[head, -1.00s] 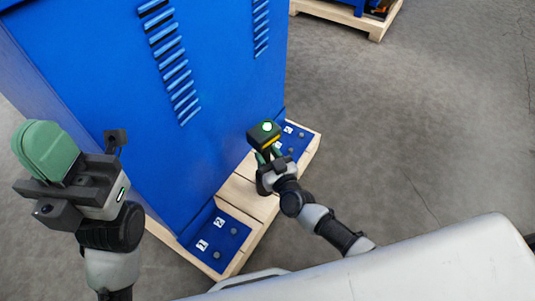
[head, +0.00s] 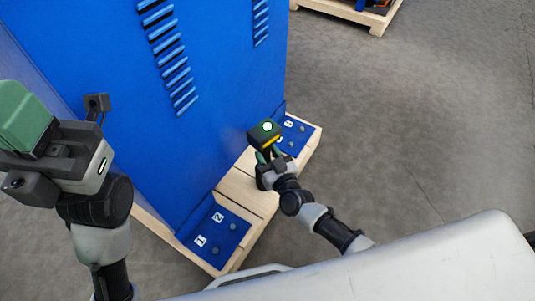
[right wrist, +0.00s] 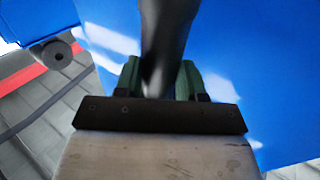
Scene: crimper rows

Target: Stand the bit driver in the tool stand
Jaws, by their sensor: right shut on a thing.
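My right gripper (head: 268,156) is shut on the bit driver (head: 264,136), a dark tool whose blocky end has a bright green-white round spot and a yellow stripe. The driver is held up beside the blue cabinet, over the wooden base. In the right wrist view, the driver's dark rounded handle (right wrist: 168,40) sits between the green fingers (right wrist: 160,82). My left gripper (head: 22,118) has green fingers partly cut off by the left edge of the head view, and its opening is unclear.
Another pallet (head: 375,22) stands behind. Grey floor at right is clear.

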